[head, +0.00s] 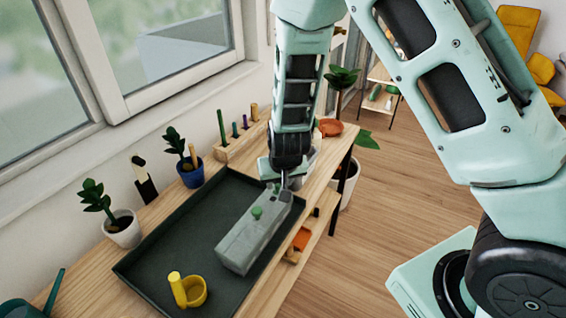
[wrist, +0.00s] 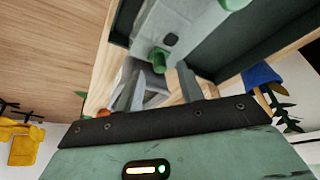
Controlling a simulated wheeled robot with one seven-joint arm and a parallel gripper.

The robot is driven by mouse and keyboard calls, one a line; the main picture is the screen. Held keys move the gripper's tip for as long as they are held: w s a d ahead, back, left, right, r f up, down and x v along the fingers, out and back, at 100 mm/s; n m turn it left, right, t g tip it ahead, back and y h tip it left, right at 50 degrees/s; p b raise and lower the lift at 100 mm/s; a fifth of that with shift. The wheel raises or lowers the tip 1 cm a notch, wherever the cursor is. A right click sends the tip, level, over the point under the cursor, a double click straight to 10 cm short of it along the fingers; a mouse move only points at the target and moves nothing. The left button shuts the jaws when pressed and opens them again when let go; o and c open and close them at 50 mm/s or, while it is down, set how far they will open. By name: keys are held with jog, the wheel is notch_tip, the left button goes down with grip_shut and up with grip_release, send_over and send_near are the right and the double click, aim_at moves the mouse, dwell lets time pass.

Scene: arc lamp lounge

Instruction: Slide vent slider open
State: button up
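A long grey box (head: 245,240) lies in the dark green tray (head: 150,262), with a green knob (head: 257,212) on its top. A second green knob (head: 277,187) is near the box's far end, beside my gripper (head: 285,185). In the wrist view, my gripper's two fingers (wrist: 160,78) stand apart, with the near green knob (wrist: 160,58) appearing between or just beyond their tips. Contact cannot be told. The other green knob (wrist: 235,4) is at the top edge of that view. Which part is the vent slider is not clear.
A yellow cup-like thing (head: 192,291) stands in the tray's near end. Potted plants (head: 122,228) and a wooden holder with upright tools (head: 240,137) line the window side. An orange bowl (head: 331,127) is at the bench's far end.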

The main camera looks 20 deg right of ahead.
jog(key=d+p+v, duration=0.1)
jog(key=p+v, duration=0.3)
jog(key=v, duration=1.1)
jog(key=shift+a+r+p, duration=0.3)
jog(key=shift+a+r, duration=0.05)
jog(key=shift+a, duration=0.1)
jog(key=s+a+r+n+g+b, duration=0.1)
jog(key=s+a+r+n+g, duration=0.1)
jog(key=s, duration=0.8)
jog(key=s+a+r+n+g+y+b, duration=0.1)
jog(key=s+a+n, duration=0.4)
jog(key=s, duration=0.6)
notch_tip(320, 180, up, 3)
jog(key=n+g, duration=0.1)
jog(key=n, duration=0.1)
jog(key=shift+s+a+n+g+b, duration=0.2)
jog(key=shift+s+n+g+b, duration=0.1)
jog(key=shift+b, duration=0.05)
jog(key=shift+f, duration=0.15)
